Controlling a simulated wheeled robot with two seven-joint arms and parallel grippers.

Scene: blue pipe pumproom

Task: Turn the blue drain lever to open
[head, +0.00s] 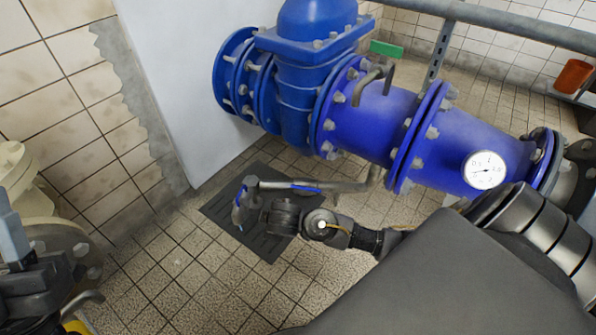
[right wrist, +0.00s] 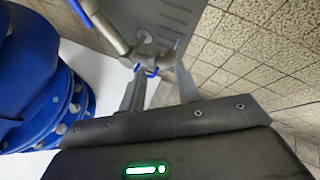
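A thin grey drain pipe (head: 340,186) leaves the underside of the blue main and bends down at its left end. A blue strip, seemingly the drain lever (head: 306,187), lies along it. Another small blue part (head: 241,194) shows at the bend. My right gripper (head: 255,205) is beside the bend. In the right wrist view, my right gripper (right wrist: 158,74) has its fingers apart, with the pipe end and blue bits (right wrist: 146,71) at or just beyond the tips; contact is unclear. The blue strip (right wrist: 78,10) shows at the top. My left gripper (head: 14,245) is partly visible at lower left.
A large blue pipe (head: 370,115) with bolted flanges and a pressure gauge (head: 485,170) fills the upper right. A dark floor grate (head: 225,210) lies under the drain pipe. A white pillar (head: 180,70) stands behind. A cream flanged pipe (head: 18,180) is at left.

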